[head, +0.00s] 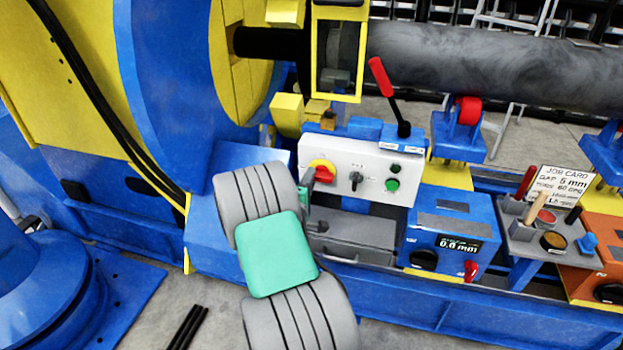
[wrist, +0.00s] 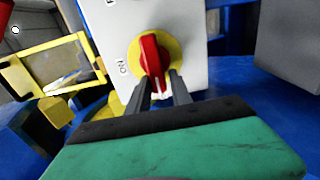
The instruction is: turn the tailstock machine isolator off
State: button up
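The isolator is a red rotary handle on a yellow disc (head: 322,170) on a white control panel (head: 375,158). In the wrist view, the red handle (wrist: 152,62) lies lengthwise toward my gripper, and an ON label (wrist: 122,68) shows beside the disc. My gripper (wrist: 161,78) is at the panel with a finger on each side of the handle's near end. The fingers are apart, with some yellow showing between the handle and the right finger. Contact with the handle is unclear. In the head view, my grey and green wrist hides part of the gripper.
The panel also carries a black selector (head: 356,178) and green buttons (head: 392,185). A red-knobbed lever (head: 381,78) stands above it. A grey box (head: 345,240) lies below, with a blue gauge unit (head: 448,230) to the right. A large blue wheel (head: 170,80) is at left.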

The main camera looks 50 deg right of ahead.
jog(key=shift+o, duration=1.6)
jog(key=shift+s+d+r, duration=0.1)
jog(key=shift+s+d, duration=0.05)
jog(key=b+v, duration=0.1)
jog(key=v, duration=0.6)
jog(key=shift+a, duration=0.35)
jog(key=shift+s, duration=0.1)
